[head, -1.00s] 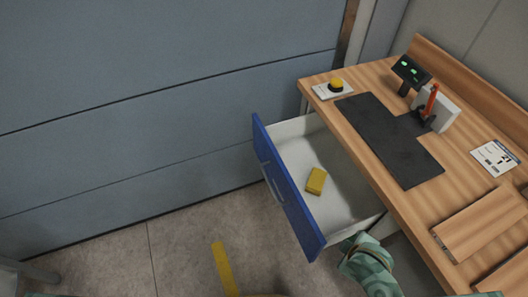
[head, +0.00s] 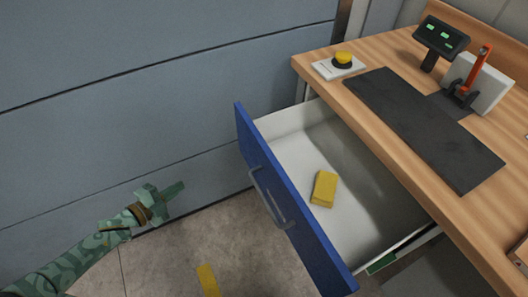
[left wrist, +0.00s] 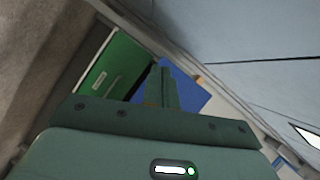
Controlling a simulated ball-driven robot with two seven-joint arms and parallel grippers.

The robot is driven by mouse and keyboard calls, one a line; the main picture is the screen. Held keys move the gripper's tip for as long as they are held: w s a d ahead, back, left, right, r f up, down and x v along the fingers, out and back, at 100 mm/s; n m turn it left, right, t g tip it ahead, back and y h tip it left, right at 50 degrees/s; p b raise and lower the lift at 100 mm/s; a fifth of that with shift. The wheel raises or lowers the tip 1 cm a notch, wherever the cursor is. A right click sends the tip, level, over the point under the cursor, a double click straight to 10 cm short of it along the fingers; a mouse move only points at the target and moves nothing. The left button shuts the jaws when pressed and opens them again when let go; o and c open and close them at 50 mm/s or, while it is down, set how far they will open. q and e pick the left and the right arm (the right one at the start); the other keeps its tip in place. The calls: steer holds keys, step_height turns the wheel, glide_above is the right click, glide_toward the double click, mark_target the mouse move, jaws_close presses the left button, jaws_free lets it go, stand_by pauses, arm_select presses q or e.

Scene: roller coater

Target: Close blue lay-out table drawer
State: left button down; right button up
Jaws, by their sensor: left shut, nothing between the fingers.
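The blue lay-out table drawer (head: 290,205) stands pulled out from the wooden table, with its blue front and bar handle facing left. Its pale inside is visible and holds a yellow block (head: 324,188). My left gripper (head: 180,187) is shut and empty in the head view, to the left of the drawer front and apart from it. In the left wrist view the shut fingers (left wrist: 165,75) show in front of a blue panel (left wrist: 188,85), which looks like the drawer front. My right gripper is not in view.
The wooden table (head: 395,80) carries a dark mat (head: 425,125), a yellow button (head: 343,58), a small display (head: 441,37) and a red-handled device (head: 478,75). A grey panelled wall (head: 150,90) runs behind. A green surface (left wrist: 118,65) shows in the wrist view.

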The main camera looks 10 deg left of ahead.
mark_target(245, 146)
arm_select(q)
steer(key=w+d+r+m+g+h+b, duration=0.3)
steer(key=w+d+r+m+h+b, duration=0.15)
steer(key=r+m+h, duration=0.4)
steer(key=shift+m+y, duration=0.55)
steer(key=shift+y, duration=0.1)
steer(key=x, duration=0.4)
steer(key=b+x, duration=0.1)
steer(key=x, duration=0.3)
steer(key=f+x, duration=0.1)
steer(key=x, duration=0.3)
steer(key=shift+s+d, duration=0.15)
steer(key=shift+d, duration=0.65)
steer(key=shift+w, duration=0.25)
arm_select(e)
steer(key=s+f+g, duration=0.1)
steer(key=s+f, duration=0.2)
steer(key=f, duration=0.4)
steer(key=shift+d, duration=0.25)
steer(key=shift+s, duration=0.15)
arm_select(q)
steer(key=shift+d, duration=0.1)
